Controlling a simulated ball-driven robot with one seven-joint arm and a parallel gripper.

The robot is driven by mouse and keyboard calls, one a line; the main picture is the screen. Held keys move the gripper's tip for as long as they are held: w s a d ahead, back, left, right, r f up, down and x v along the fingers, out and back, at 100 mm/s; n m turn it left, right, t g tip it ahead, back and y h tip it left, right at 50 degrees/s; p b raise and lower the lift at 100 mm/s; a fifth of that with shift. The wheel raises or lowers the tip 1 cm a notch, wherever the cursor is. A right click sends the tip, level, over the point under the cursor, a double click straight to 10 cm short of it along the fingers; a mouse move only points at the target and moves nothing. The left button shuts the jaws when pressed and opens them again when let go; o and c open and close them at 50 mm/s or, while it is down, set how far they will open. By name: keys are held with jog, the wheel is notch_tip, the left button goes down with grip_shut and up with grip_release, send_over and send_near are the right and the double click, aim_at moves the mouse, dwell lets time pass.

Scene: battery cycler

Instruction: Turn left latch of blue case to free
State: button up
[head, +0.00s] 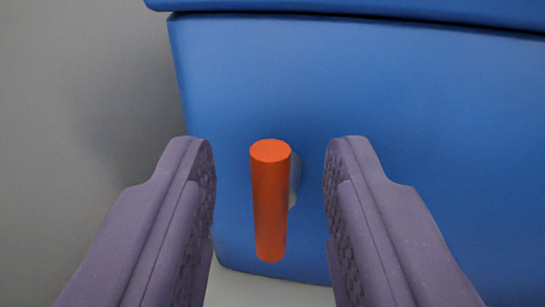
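The blue case (400,110) fills most of the head view, with its lid edge along the top. The left latch (270,205) is an orange bar on the front face near the case's left end. It stands close to upright in the picture, and a pale pivot shows behind it. My gripper (268,165) is open, with one purple finger on each side of the latch. A gap shows between the latch and each finger, so neither appears to touch it. The lower parts of the fingers run out of the picture.
A plain grey surface (80,110) lies to the left of the case and looks clear. The case's lid (350,12) overhangs along the top edge. A light surface shows under the case's lower edge.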

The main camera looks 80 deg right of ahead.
grip_shut()
jog(key=shift+w+a+r+n+p, duration=0.1)
jog(key=shift+w+r+n+p, duration=0.05)
jog(key=shift+n+p, duration=0.65)
jog(key=n+p, duration=0.1)
jog(key=n+y, duration=0.1)
jog(key=n, duration=0.1)
jog(key=shift+w+g+p, duration=0.3)
jog(key=shift+p, duration=0.1)
jog(key=n+p, duration=0.1)
jog(key=n, duration=0.1)
jog(key=n+g+p, duration=0.1)
jog(key=n, duration=0.1)
jog(key=w+n+p, duration=0.1)
jog(key=shift+a+f+n+y, duration=0.1)
jog(key=shift+f+n+y, duration=0.2)
jog(key=shift+f+n, duration=0.1)
jog(key=n, duration=0.1)
jog(key=n+g+p, duration=0.1)
jog(key=shift+w+f+n, duration=0.1)
jog(key=shift+f+n, duration=0.1)
jog(key=shift+n, duration=0.2)
jog(key=shift+f+n+g+p, duration=0.35)
jog(key=shift+n+g, duration=0.15)
jog(key=shift+n, duration=0.7)
jog(key=shift+f, duration=0.1)
